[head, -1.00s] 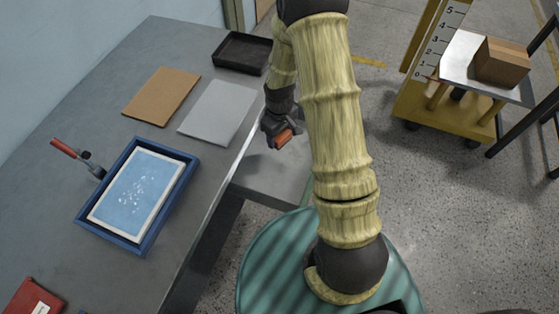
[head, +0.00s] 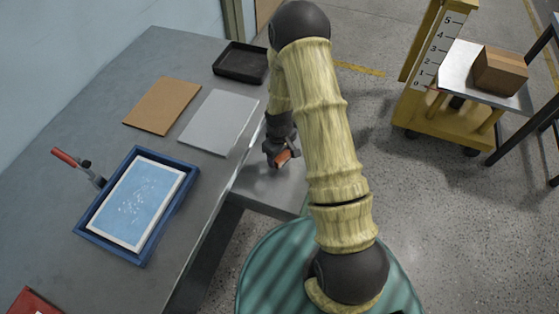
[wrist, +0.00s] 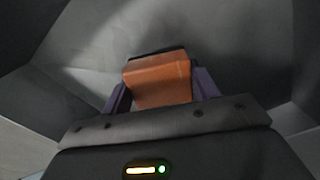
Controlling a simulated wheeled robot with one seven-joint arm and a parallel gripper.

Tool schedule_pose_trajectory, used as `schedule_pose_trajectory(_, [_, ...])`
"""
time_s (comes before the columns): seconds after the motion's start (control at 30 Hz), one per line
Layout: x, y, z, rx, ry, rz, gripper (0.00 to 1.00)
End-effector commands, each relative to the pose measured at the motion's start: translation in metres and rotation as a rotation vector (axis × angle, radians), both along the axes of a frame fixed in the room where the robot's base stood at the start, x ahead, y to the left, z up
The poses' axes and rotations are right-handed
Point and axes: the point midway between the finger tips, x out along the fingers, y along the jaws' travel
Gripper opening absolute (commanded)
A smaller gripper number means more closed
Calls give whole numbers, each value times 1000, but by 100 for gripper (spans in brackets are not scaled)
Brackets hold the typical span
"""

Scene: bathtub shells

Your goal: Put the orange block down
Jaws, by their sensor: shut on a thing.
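The orange block (head: 283,157) is held in my gripper (head: 281,155), over the lower grey shelf (head: 262,192) beside the table in the head view. In the wrist view, the orange block (wrist: 158,78) sits between the two purple fingers of my gripper (wrist: 160,90), which are shut on it. A dark edge shows along the block's far end. A grey surface lies beyond it. I cannot tell whether the block touches that surface.
The grey table (head: 60,140) holds a blue-framed tray (head: 143,257), a brown sheet (head: 162,105), a grey sheet (head: 219,122), a black tray (head: 241,63) and a red-handled clamp (head: 66,157). A yellow cart (head: 432,135) with a cardboard box (head: 500,70) stands at right.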

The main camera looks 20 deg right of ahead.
Motion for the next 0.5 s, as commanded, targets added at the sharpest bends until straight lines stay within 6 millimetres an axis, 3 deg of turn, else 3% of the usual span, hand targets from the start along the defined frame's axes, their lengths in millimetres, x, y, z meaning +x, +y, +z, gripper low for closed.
schedule_pose_trajectory(0.3, [-1,0,-34,0,2,0,31])
schedule_pose_trajectory(0.5, [0,0,-37,0,0,0,31])
